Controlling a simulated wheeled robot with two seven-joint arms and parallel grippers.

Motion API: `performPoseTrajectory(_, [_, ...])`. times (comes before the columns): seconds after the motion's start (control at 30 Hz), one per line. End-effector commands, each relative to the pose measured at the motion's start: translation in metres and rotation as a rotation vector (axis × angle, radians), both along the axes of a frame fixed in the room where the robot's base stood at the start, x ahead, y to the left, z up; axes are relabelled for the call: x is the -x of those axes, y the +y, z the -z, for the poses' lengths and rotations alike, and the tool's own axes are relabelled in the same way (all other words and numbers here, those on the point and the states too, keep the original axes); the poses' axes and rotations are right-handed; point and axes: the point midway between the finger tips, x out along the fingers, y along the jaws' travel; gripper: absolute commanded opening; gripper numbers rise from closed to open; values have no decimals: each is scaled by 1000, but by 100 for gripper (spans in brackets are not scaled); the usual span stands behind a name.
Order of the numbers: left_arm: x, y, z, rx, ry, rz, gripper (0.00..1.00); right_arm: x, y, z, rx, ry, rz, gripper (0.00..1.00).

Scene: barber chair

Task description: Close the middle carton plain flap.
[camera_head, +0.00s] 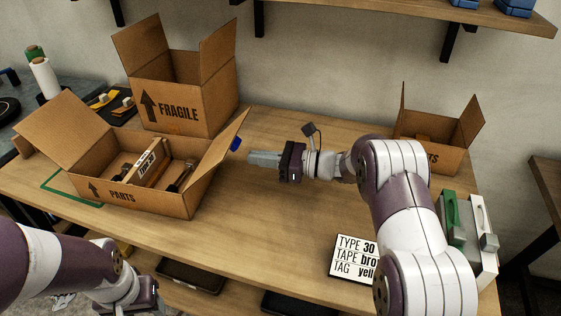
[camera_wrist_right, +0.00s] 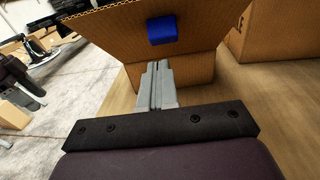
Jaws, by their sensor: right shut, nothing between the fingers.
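The front-left open carton (camera_head: 150,203), marked PARTS, has its left flap (camera_head: 62,128) plain and raised outward. Its right flap (camera_head: 222,145) leans out and carries a blue block (camera_head: 236,144). In the right wrist view this flap (camera_wrist_right: 110,40) and blue block (camera_wrist_right: 162,29) are straight ahead. I cannot tell which carton the task calls middle. My right gripper (camera_head: 251,158) is shut and empty, just right of that flap; its fingers (camera_wrist_right: 156,80) point at the carton. My left gripper (camera_head: 140,297) is low at the front left; its fingertips are unclear.
A taller open carton (camera_head: 185,108) marked FRAGILE stands behind, and a smaller open carton (camera_head: 437,140) at the right. The front carton holds a boxed item (camera_head: 148,164) and tools. A sign (camera_head: 353,258) lies at the front. The table middle is clear.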

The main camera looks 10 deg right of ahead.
Motion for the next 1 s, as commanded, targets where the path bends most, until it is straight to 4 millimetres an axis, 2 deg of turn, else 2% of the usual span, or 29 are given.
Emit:
performPoseTrajectory(0.2, [0, 0, -4, 0, 0, 0, 54, -6, 14, -15, 0, 1, -1, 0])
performPoseTrajectory(0.7, [0, 0, -6, 0, 0, 0, 54, -7, 17, -19, 8, 6, -1, 0])
performPoseTrajectory(0.87, [0, 0, -13, 0, 0, 0, 54, -9, 20, -29, 50, 24, -1, 0])
performPoseTrajectory(1.0, [0, 0, -26, 0, 0, 0, 54, -12, 28, -44, 126, 56, -1, 0])
